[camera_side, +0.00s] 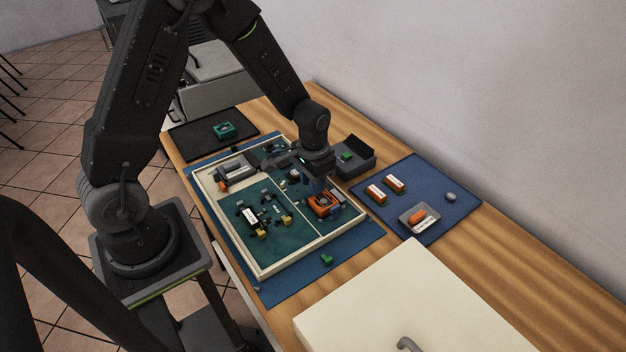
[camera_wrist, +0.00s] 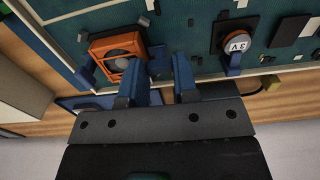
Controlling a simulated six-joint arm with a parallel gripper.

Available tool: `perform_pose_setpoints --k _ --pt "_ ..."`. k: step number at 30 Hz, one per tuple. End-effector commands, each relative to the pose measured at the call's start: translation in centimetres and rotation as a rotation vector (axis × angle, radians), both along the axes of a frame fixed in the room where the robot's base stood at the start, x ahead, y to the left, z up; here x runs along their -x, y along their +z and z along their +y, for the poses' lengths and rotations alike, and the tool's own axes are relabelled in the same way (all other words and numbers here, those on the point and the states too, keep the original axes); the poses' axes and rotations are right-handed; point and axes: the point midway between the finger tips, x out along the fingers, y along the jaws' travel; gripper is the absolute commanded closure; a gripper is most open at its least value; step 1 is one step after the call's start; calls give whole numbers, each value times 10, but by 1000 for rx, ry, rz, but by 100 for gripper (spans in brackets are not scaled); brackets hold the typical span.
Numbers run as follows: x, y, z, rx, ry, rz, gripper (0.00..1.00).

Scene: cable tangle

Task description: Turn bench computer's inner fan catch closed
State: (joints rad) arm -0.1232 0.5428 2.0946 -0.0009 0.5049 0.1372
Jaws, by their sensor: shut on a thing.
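The bench computer (camera_side: 270,236) is an open, pale-rimmed case with green boards on the blue mat. Its orange fan (camera_side: 323,203) sits in the right part, and it shows at upper left in the wrist view (camera_wrist: 118,49). My gripper (camera_wrist: 159,68) is beside the fan, with its two blue fingers on either side of a small dark blue-grey catch (camera_wrist: 159,62) next to the fan's edge. The fingers are shut on this catch, mostly hidden between them. Another blue catch (camera_wrist: 85,76) is at the fan's opposite side. The held catch's exact angle cannot be told.
A round module marked 5V (camera_wrist: 237,43) stands near the gripper. The case's pale rim (camera_side: 338,235) is close to the fan. A dark open box (camera_side: 357,160) stands behind it. A blue mat (camera_side: 452,217) at right holds orange-and-white parts and a small tray (camera_side: 420,229).

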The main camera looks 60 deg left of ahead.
Motion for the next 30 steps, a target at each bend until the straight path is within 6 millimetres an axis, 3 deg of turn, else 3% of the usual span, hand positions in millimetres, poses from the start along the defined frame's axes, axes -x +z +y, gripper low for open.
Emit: perform_pose_setpoints --k 9,10,17,25,30 --pt "-1 1 0 -1 -5 -2 96" --pt "-1 1 0 -1 -5 -2 70" --pt "0 0 0 -1 -3 -1 48" --pt "0 1 0 -1 -2 -1 47" --pt "-1 18 0 -1 -2 -5 47"
